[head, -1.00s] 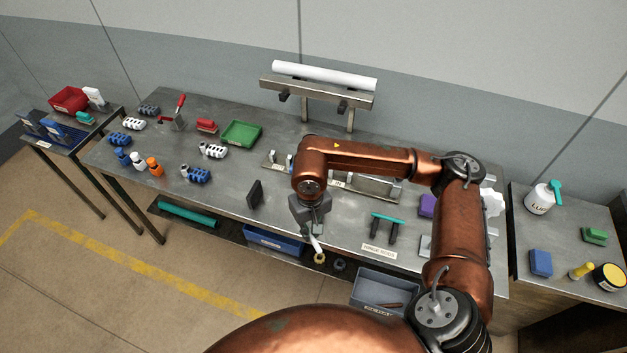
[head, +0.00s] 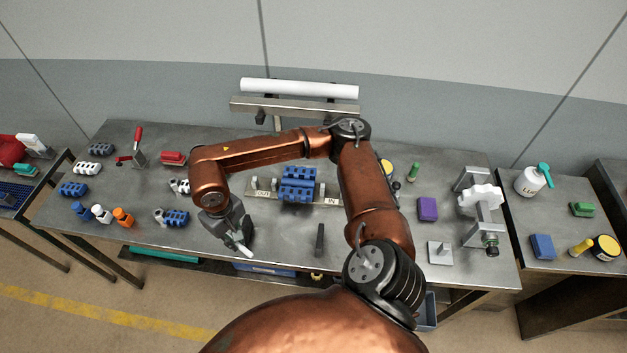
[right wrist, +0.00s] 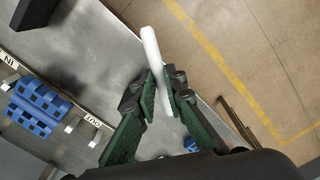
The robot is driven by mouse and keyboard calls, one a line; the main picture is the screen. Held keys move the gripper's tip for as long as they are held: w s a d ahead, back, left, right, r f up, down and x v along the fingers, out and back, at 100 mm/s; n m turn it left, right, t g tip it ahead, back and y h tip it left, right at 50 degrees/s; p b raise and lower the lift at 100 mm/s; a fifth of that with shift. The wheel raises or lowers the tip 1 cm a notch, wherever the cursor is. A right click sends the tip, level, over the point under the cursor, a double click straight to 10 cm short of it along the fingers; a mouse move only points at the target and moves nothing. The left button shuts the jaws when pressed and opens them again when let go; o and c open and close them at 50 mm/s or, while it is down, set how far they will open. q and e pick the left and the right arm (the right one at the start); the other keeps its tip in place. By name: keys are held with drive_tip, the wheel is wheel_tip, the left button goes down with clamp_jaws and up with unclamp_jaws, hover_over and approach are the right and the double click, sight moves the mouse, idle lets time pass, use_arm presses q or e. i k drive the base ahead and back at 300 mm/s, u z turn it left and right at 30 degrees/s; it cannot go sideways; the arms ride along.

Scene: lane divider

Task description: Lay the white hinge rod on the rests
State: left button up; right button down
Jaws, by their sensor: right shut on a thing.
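My right gripper (head: 238,238) is over the front left part of the workbench. It is shut on the white hinge rod (head: 246,253), whose lower end sticks out below the fingers. In the right wrist view the rod (right wrist: 150,45) extends past the green-padded fingertips (right wrist: 160,88), across the bench edge and floor in the picture. A dark upright post (head: 319,240) stands near the bench front, right of the gripper; I cannot tell whether it is one of the rests. My right arm covers the area beside it. My left gripper is out of view.
A blue hinge block (head: 298,185) sits in a metal fixture at mid-bench; it also shows in the right wrist view (right wrist: 38,105). Blue, white and orange parts (head: 122,217) stand at left. A purple block (head: 427,209) and a metal clamp stand (head: 481,205) are at right.

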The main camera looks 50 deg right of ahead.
sight(333, 188)
drive_tip(key=z, duration=0.25)
drive_tip(key=i, duration=0.55)
drive_tip(key=z, duration=0.85)
drive_tip(key=i, duration=0.4)
drive_tip(key=z, duration=0.45)
